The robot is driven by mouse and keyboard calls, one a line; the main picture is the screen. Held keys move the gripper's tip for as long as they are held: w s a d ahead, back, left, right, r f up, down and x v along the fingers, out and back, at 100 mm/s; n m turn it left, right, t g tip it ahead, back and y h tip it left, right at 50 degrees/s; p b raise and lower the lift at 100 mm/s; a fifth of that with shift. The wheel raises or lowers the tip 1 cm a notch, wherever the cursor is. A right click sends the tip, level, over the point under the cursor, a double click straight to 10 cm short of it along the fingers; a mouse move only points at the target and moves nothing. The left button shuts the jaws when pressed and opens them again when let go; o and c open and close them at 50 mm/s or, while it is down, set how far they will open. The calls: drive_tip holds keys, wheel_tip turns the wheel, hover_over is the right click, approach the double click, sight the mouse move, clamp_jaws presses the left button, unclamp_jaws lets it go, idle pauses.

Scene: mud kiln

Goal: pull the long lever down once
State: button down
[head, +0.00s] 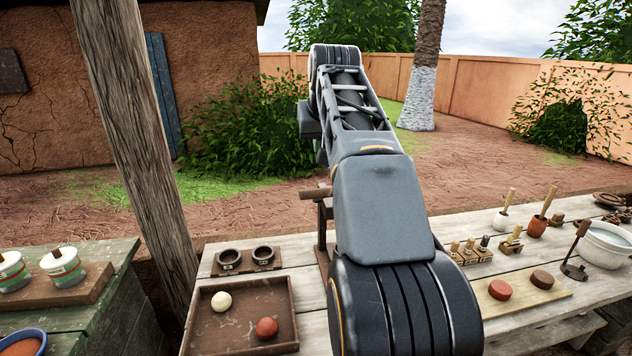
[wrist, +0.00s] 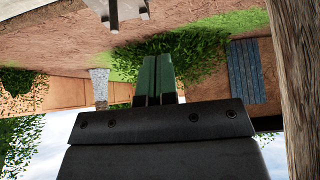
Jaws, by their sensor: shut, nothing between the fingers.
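A brown wooden bar (head: 316,193) sticks out to the left from behind my arm in the head view, on a dark upright post (head: 324,228) at the back of the table. The rest of it is hidden by my arm, so I cannot tell whether it is the long lever. A smaller handle (head: 581,232) leans on a dark base at the right of the table. My gripper (wrist: 157,60) shows in the wrist view with its two green fingers together and empty, pointing at bushes and ground. It touches nothing I can see.
A brown tray (head: 240,338) with a white and a red ball is at the table's front left. Two dark cups (head: 263,254) stand behind it. Red and brown discs lie on a board (head: 545,300). A white bowl (head: 608,243) stands far right. A wooden post (head: 140,140) rises at left.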

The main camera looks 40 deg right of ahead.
hover_over(316, 191)
drive_tip(key=f, duration=0.8)
drive_tip(key=shift+w+d, duration=0.2)
drive_tip(key=shift+w, duration=0.15)
drive_tip(key=shift+s+a+f, duration=0.1)
drive_tip(key=shift+s+f, duration=0.05)
drive_tip(key=shift+f, duration=0.3)
drive_tip(key=shift+s+a+f, duration=0.1)
drive_tip(key=shift+f, duration=0.35)
drive_tip(key=shift+s+f, duration=0.1)
drive_tip(key=shift+f, duration=0.65)
